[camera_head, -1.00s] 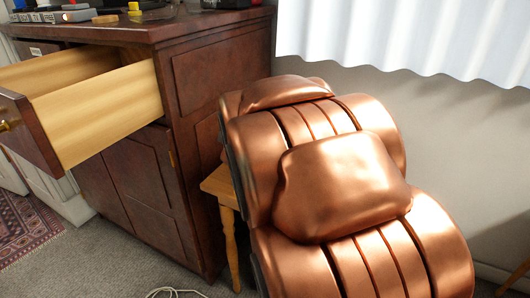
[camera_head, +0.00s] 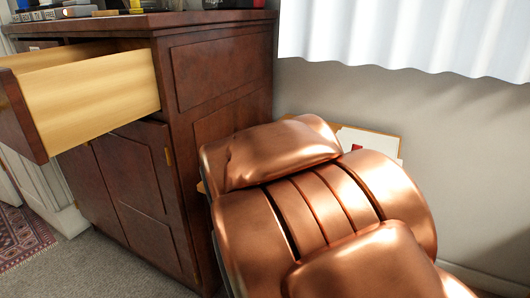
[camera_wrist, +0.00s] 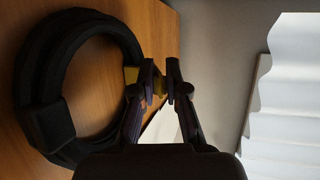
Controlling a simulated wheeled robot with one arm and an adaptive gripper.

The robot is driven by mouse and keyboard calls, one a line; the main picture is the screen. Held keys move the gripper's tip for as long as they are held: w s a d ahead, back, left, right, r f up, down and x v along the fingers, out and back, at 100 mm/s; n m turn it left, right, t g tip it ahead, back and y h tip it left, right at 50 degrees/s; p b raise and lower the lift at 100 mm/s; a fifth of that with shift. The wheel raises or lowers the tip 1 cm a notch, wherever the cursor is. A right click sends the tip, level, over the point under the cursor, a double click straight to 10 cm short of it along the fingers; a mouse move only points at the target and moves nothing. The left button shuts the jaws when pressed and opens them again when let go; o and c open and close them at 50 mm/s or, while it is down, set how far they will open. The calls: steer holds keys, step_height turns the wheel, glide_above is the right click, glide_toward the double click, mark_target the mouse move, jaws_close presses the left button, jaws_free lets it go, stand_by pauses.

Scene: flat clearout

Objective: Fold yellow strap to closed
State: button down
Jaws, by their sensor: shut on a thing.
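A thick black ring-shaped coil (camera_wrist: 42,85) lies on a wooden surface at the left of the wrist view. A yellow strap (camera_wrist: 131,75) shows at the coil's right side, partly hidden by a finger. My gripper (camera_wrist: 160,82) is just right of the coil, and its jaws are shut on a yellowish piece that appears to be part of this strap. The strap's full shape and its other end are hidden. In the head view, my copper-coloured arm hides the gripper, the coil and the strap.
A small wooden table (camera_head: 383,134) with a white sheet (camera_head: 368,145) and a red item (camera_head: 357,149) shows behind my arm. A dark cabinet (camera_head: 222,75) with an open drawer (camera_head: 90,88) stands left. A white corrugated panel (camera_head: 400,35) hangs before the wall.

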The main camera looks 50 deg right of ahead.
stand_by(0.3)
steer(key=c, duration=1.2)
jaws_free()
steer(key=shift+o, duration=0.2)
steer(key=shift+r, duration=0.15)
steer(key=shift+s+r, duration=0.1)
steer(key=shift+r, duration=4.75)
